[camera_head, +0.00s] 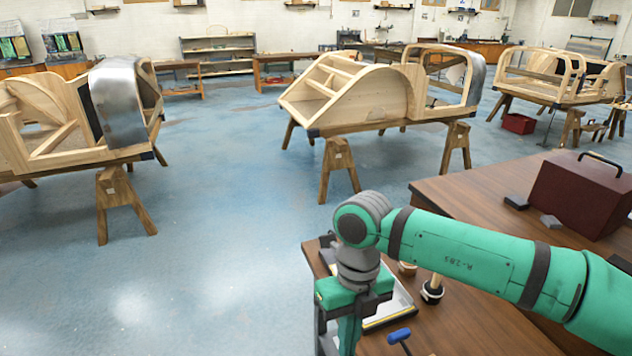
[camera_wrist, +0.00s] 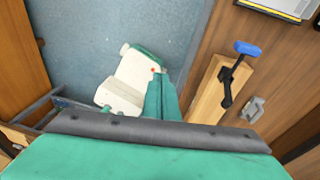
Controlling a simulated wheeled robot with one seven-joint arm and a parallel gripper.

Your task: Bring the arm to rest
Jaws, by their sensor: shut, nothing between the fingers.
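My arm (camera_head: 480,258) reaches in from the lower right of the head view, bent down at its wrist over the near edge of the wooden bench. My gripper (camera_head: 350,335) points downward there, and its tips are cut off by the frame. In the wrist view my gripper (camera_wrist: 160,76) shows two green fingers close together and shut, with nothing between them. Below them are the blue-grey floor and a white and green part of my own body. The bench lies to the right of the fingers in that view.
A blue-handled clamp (camera_wrist: 232,72) is at a wooden block (camera_wrist: 208,93) by the bench (camera_head: 470,322). A dark red toolbox (camera_head: 580,192) stands on the bench at right. Wooden bodyframes (camera_head: 355,95) rest on trestles beyond. The blue floor (camera_head: 230,240) at left is open.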

